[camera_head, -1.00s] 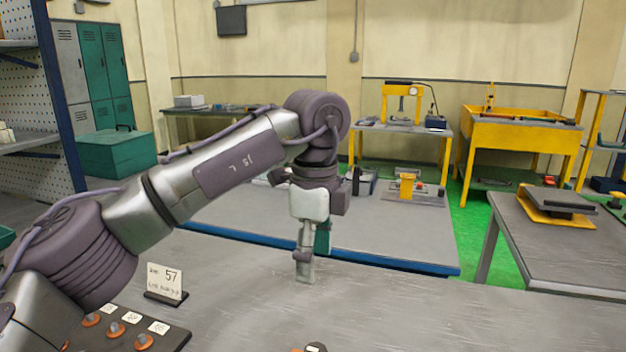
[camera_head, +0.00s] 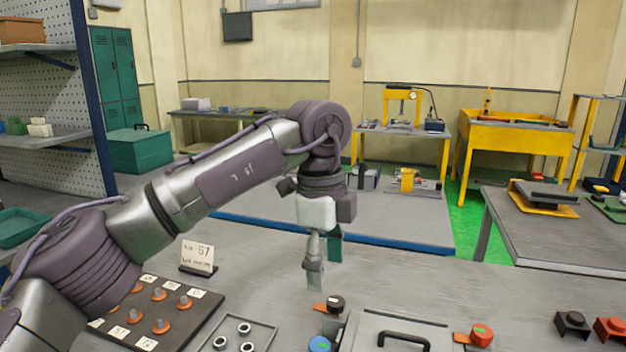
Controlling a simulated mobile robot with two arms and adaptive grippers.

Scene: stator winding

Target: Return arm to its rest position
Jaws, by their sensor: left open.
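My left arm reaches in from the left over the grey workbench (camera_head: 255,265). My left gripper (camera_head: 316,280) hangs below its wrist and points down. It is open and empty, above the bench behind the fixture with the black handle. One finger is grey and the other is green, partly hidden behind it. My right gripper is out of view.
A fixture with a black handle (camera_head: 403,338) stands front centre. Black (camera_head: 573,322) and red (camera_head: 611,330) blocks sit at the right.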

